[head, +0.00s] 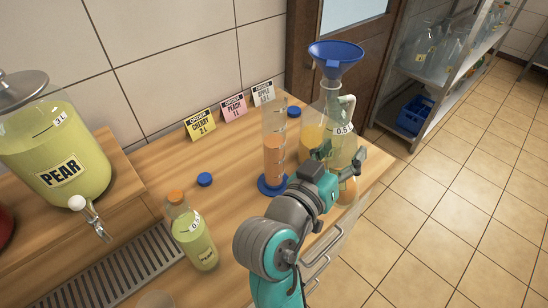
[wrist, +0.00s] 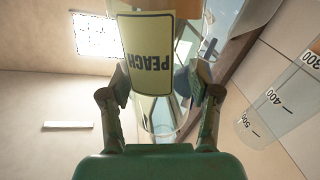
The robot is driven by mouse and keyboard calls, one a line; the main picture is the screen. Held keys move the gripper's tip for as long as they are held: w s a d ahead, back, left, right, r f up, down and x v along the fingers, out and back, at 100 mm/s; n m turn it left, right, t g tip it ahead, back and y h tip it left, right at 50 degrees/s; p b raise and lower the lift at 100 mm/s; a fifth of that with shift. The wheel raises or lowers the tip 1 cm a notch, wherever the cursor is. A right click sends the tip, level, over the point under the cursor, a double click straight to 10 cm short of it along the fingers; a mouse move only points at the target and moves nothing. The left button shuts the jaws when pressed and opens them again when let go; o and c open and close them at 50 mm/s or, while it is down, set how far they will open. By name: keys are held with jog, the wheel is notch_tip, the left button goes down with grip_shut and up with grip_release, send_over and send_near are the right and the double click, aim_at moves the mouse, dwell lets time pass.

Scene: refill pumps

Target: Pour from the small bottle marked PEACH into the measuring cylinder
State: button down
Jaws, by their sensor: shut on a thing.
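My gripper (head: 337,156) is shut on the small PEACH bottle (head: 346,192), whose yellow label (wrist: 152,58) shows between the fingers in the wrist view (wrist: 160,98). The wrist view is upside down. The bottle looks close to upright, with orange liquid low in it; its mouth is hard to make out in the head view. The measuring cylinder (head: 275,118) stands on its blue base left of my gripper, apart from the bottle, with orange liquid in its lower part. Its upper marks show at the right of the wrist view (wrist: 262,112).
A clear vessel (head: 311,138) with orange liquid and a blue funnel (head: 336,55) stands behind my gripper. A PEAR bottle (head: 194,235), a PEAR dispenser (head: 58,145), blue discs (head: 204,179) and cards (head: 233,108) are to the left. Wood between cylinder and PEAR bottle is mostly clear.

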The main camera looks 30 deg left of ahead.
jog(key=shift+s+d+r+m, duration=0.1)
jog(key=shift+d+r+m, duration=0.2)
jog(key=shift+d+m, duration=0.3)
jog(key=shift+s+d+r+m, duration=0.15)
jog(key=shift+d+r+m, duration=0.2)
jog(key=shift+d, duration=0.5)
jog(key=shift+s+d+r+m, duration=0.1)
jog(key=shift+d+r+m, duration=0.15)
jog(key=shift+d+m, duration=0.4)
